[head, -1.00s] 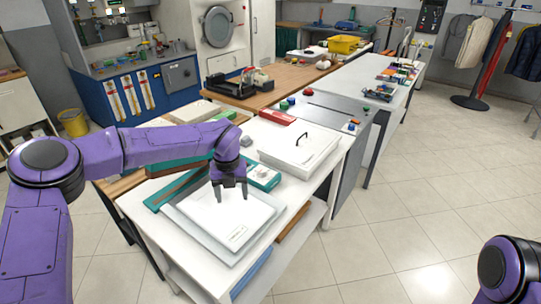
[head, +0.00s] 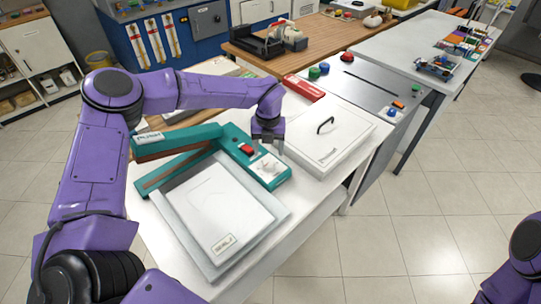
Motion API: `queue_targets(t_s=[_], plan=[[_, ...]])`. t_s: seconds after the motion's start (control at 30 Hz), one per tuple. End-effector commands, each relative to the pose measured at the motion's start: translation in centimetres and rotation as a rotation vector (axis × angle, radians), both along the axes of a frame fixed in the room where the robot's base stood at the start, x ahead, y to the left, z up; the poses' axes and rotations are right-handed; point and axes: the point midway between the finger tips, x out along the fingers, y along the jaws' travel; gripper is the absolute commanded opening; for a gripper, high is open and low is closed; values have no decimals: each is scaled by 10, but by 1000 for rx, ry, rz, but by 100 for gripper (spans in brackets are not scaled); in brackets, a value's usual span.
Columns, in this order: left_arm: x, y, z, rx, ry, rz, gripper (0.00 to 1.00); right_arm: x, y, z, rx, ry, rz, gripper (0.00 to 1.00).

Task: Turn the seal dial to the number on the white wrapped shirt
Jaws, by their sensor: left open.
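The white wrapped shirt (head: 215,205) lies flat on a pale grey tray (head: 183,232). Its label (head: 224,243) starts with "SEAL"; the number after it is too small to read surely. Behind it stands the teal sealer (head: 212,146), its long arm raised at an angle. The seal dial (head: 267,168) is a small pale knob on the white panel at the sealer's right end; its setting is not legible. My left gripper (head: 268,149) is open, pointing down just behind and above the dial, apart from it as far as I can tell. My right gripper is out of view.
A red button (head: 246,149) sits left of the dial. A white lidded box (head: 328,140) with a black handle stands close to the right, and a red case (head: 303,88) behind. The white table's front right strip is bare.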

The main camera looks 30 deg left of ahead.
Motion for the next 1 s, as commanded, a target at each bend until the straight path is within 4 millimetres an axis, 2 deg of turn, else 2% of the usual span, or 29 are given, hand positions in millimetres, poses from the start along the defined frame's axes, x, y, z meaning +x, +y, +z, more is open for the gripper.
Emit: queue_targets(t_s=[0.03,0.2,0.3,0.43,0.63,0.8,1.0], plan=[[-1,0,-10,1,6,1,68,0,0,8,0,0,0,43],[-1,1,-44,1,5,3,68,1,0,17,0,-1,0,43],[0,1,-57,1,3,2,68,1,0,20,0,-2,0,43],[0,1,-64,0,1,2,68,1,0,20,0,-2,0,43],[0,2,-65,0,0,3,68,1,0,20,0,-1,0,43],[0,2,-65,0,0,3,13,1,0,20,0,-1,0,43],[0,2,-65,0,-1,-3,12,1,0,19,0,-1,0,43]])
